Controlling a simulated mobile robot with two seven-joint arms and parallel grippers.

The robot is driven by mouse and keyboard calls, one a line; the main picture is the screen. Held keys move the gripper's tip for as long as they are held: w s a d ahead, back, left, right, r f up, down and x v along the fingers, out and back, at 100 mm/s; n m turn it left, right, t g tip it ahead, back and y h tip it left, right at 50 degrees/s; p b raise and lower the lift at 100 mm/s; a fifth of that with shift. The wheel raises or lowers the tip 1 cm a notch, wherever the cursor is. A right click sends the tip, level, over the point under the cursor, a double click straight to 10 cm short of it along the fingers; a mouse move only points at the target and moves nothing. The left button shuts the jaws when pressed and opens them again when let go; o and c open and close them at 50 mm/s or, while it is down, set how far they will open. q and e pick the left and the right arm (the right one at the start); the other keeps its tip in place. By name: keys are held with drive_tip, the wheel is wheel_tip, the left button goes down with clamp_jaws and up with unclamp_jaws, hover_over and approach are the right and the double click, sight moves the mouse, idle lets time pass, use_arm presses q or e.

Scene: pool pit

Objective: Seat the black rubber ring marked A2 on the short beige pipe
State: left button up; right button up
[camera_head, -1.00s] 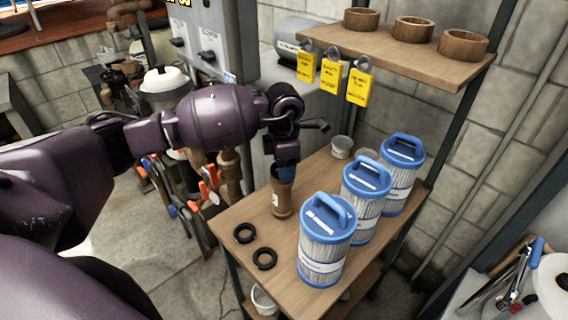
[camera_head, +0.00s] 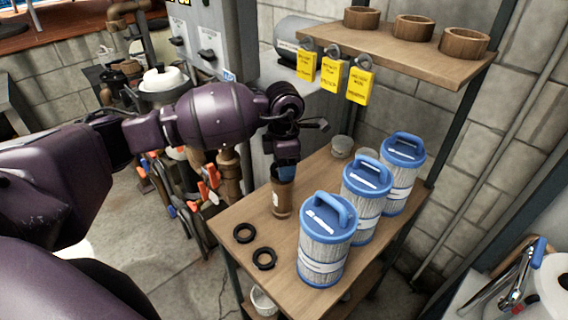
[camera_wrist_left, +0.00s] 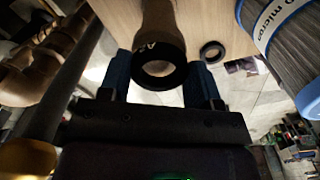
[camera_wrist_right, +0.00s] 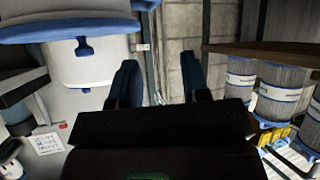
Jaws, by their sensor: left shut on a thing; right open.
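The short beige pipe (camera_head: 281,201), brown in this light, stands upright on the wooden bench. My left gripper (camera_head: 285,173) is directly above it, pointing down at its top. In the left wrist view, the left gripper (camera_wrist_left: 160,78) is shut on a black rubber ring (camera_wrist_left: 146,50) with pale marking that looks like A2. The ring lines up with the end of the pipe (camera_wrist_left: 170,22); I cannot tell how far it sits around it. My right gripper (camera_wrist_right: 163,85) is open and empty, away from the bench.
Two other black rings (camera_head: 244,233) (camera_head: 264,258) lie near the bench's left edge (camera_head: 222,221). Several blue-capped filter cartridges (camera_head: 326,245) stand close on the right. A shelf (camera_head: 400,54) with yellow tags overhangs the back.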

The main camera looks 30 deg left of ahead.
use_arm(q)
drive_tip(key=shift+f+b, duration=0.45)
idle(0.5)
drive_tip(key=shift+f+b, duration=0.25)
drive_tip(key=shift+b, duration=0.2)
idle(1.7)
drive_tip(key=o, duration=1.2)
drive_tip(key=shift+r, duration=0.1)
drive_tip(key=shift+r+p, duration=2)
drive_tip(key=shift+r, duration=1.95)
